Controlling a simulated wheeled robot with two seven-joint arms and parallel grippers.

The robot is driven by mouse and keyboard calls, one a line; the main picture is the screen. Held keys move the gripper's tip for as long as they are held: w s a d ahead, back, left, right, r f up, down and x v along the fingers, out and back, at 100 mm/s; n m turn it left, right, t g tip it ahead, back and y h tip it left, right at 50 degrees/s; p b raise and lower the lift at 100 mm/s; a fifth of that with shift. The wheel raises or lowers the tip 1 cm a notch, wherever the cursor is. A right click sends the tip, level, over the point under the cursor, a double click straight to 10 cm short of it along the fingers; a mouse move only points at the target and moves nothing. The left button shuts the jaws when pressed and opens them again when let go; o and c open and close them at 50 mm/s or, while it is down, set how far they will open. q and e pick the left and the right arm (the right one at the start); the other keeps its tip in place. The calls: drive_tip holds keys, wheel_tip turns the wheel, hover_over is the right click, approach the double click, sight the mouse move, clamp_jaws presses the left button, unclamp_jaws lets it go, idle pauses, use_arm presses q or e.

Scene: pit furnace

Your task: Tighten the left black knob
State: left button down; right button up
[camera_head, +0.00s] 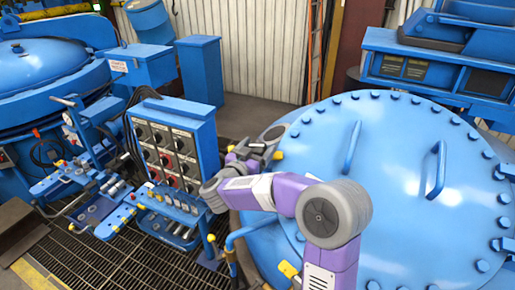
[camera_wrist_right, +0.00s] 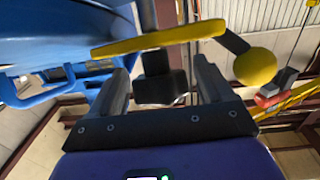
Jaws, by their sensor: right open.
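My right gripper (camera_head: 262,145) is at the left rim of the large blue round lid (camera_head: 390,190), at the end of my purple and grey arm. In the right wrist view its two grey fingers (camera_wrist_right: 162,72) are spread wide. A black knob-like block (camera_wrist_right: 158,86) shows between the fingers, under a yellow bar (camera_wrist_right: 158,40). Gaps show on both sides of it, and I cannot tell how deep it sits between them. A yellow ball (camera_wrist_right: 255,67) on a dark stem is at the right. In the head view the gripper hides the knob. My left gripper is not in view.
A blue control box (camera_head: 170,150) with several black dials stands just left of my right gripper. Levers and valves (camera_head: 95,195) stand further left over a floor grating (camera_head: 95,265). Two handles (camera_head: 436,168) rise from the lid. Blue machinery (camera_head: 440,65) stands behind it.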

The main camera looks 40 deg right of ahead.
drive_tip(key=c, duration=1)
drive_tip(key=shift+o, duration=0.2)
drive_tip(key=shift+m+g+h, duration=0.4)
drive_tip(key=shift+m+g, duration=0.5)
drive_tip(key=o, duration=1)
drive_tip(key=shift+c, duration=0.2)
drive_tip(key=v, duration=0.7)
drive_tip(key=shift+a+b, duration=0.25)
drive_tip(key=shift+b, duration=0.2)
